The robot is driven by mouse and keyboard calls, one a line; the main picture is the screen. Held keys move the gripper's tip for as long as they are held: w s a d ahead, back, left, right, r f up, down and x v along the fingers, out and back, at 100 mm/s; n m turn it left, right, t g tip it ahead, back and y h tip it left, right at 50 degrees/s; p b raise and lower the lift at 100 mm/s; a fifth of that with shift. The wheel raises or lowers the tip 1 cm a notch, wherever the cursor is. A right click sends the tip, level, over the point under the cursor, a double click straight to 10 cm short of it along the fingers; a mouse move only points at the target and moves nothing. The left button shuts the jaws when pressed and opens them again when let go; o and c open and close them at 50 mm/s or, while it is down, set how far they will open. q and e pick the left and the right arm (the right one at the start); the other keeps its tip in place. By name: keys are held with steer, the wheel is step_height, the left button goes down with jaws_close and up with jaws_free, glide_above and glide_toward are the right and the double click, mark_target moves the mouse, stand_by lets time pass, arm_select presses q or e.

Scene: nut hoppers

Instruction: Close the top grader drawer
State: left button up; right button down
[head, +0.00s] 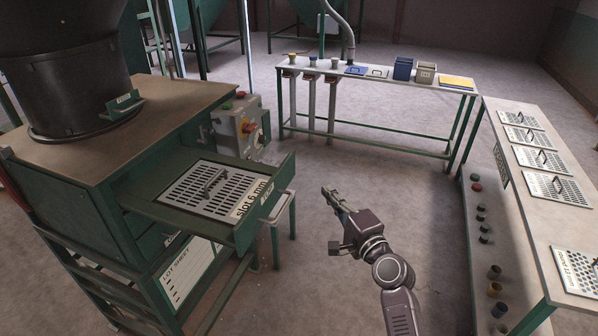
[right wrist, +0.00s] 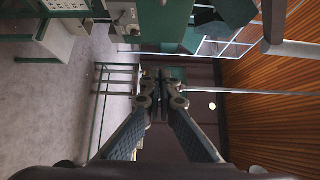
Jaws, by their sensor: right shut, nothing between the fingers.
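The top grader drawer (head: 249,226) is green and stands pulled out of the grader cabinet (head: 70,222) on the left of the head view. A slotted grey sieve plate (head: 190,190) marked "slot 6 mm" lies in it. A pale bar handle (head: 281,206) is on the drawer's front. My right gripper (head: 328,194) is to the right of the drawer front, apart from it, shut and empty. In the right wrist view its fingers (right wrist: 161,80) meet at the middle. My left gripper is not in view.
A control box (head: 238,126) is mounted behind the drawer. A back table (head: 372,78) holds cups and bins. A right table (head: 535,190) holds several sieve plates. The floor (head: 330,280) between the grader and the right table is clear apart from my arm.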

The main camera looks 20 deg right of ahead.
mark_target(294, 165)
steer(key=w+a, duration=0.1)
steer(key=w, duration=0.2)
steer(key=w+a+p, duration=0.1)
steer(key=w+a, duration=0.1)
steer(key=w, duration=0.2)
steer(key=w+a+p, duration=0.1)
steer(key=w+a, duration=0.1)
steer(key=w, duration=0.1)
steer(key=shift+w, duration=0.4)
